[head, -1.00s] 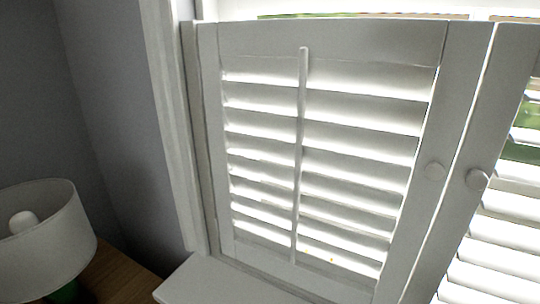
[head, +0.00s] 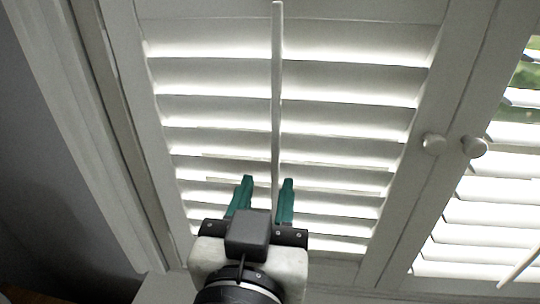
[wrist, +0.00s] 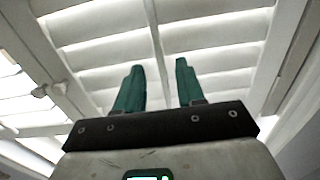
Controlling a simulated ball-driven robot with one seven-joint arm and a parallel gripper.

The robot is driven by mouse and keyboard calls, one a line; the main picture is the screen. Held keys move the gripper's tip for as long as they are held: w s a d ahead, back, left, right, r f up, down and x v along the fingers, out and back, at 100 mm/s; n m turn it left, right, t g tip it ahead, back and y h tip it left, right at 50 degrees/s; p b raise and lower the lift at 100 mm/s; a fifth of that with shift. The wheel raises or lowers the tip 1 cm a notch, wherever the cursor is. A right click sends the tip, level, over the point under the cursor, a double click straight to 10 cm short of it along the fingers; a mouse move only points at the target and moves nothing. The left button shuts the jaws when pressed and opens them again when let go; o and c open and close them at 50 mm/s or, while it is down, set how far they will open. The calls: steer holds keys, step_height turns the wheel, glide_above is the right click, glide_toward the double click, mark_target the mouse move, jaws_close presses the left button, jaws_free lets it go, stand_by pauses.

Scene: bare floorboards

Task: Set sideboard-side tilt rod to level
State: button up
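The white tilt rod (head: 276,90) runs vertically down the middle of the left shutter panel, in front of its louvers (head: 340,118). The louvers are tilted, with bright light showing between them. In the head view my gripper (head: 267,182) has its two green fingers apart, one on each side of the rod's lower part. I cannot tell how deep the rod lies between them. The rod's lower end is hidden behind my gripper.
Two round white knobs (head: 433,144) sit on the meeting stiles to the right. The right shutter panel (head: 480,225) has its own louvers, and part of another rod (head: 518,266) shows at lower right. A window frame and grey wall (head: 40,170) lie to the left.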

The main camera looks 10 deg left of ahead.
mark_target(275, 161)
steer(key=w, duration=0.3)
steer(key=w+p, duration=0.1)
steer(key=w, duration=0.2)
steer(key=shift+w+d, duration=0.2)
steer(key=shift+w, duration=0.05)
steer(key=shift+c, duration=0.4)
jaws_close()
